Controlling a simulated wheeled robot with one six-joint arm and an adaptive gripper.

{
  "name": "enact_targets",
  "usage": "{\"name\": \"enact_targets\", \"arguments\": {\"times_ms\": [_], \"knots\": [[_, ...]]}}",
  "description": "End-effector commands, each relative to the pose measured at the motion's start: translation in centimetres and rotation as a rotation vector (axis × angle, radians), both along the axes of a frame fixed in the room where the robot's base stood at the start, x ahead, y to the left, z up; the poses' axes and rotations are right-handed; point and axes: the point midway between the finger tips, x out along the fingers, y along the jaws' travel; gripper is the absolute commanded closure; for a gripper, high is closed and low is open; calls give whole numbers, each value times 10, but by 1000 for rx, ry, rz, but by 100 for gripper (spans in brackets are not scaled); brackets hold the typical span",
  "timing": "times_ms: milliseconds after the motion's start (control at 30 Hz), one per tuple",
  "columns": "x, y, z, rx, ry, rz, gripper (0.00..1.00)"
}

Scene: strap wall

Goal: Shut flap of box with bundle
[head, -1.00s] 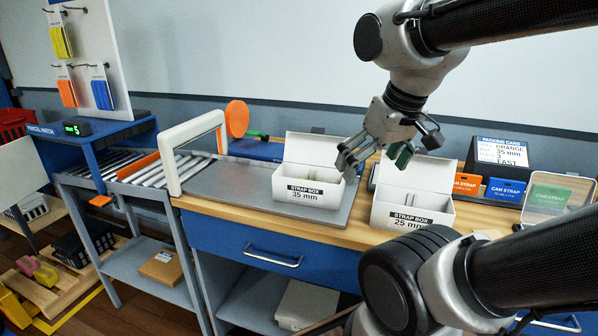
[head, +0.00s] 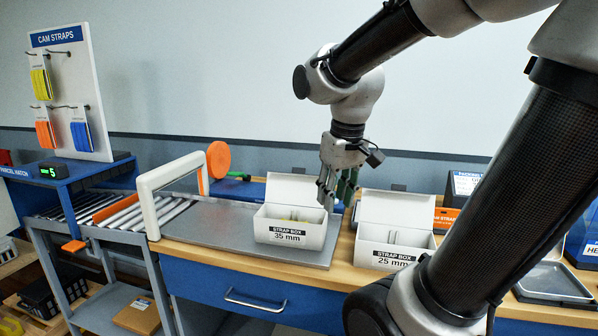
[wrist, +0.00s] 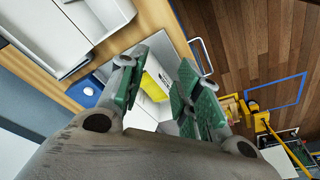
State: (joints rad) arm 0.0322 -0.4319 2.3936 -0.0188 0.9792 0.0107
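The white strap box labelled 35 mm (head: 290,233) stands on the grey plate with its flap (head: 291,189) raised at the back. Something yellow (head: 295,217) shows inside it; in the wrist view it is a yellow bundle with a white label (wrist: 156,86). My gripper (head: 337,200) points down beside the right end of this box, close to the flap's right edge; contact cannot be told. In the wrist view its green-padded fingers (wrist: 157,98) are apart, with the box and bundle seen beyond the gap. Nothing is held between them.
The 25 mm strap box (head: 392,252) stands open to the right, its flap (head: 397,210) raised. A white arch (head: 150,205) and rollers (head: 125,213) lie left. An orange disc (head: 219,160) stands behind. The plate's left part is clear.

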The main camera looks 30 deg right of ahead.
Motion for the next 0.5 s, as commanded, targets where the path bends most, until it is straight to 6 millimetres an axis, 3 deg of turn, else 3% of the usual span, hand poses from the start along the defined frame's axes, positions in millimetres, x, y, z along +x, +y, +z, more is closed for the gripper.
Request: {"name": "enact_targets", "arguments": {"times_ms": [33, 133, 367, 400, 500], "knots": [[29, -6, 4, -8, 26, -23, 82], [86, -18, 13, -22, 48, -96, 100], [209, -49, 30, -50, 33, -352, 100], [228, -54, 37, -52, 13, -407, 100], [258, -63, 70, -46, -61, -543, 100]]}}
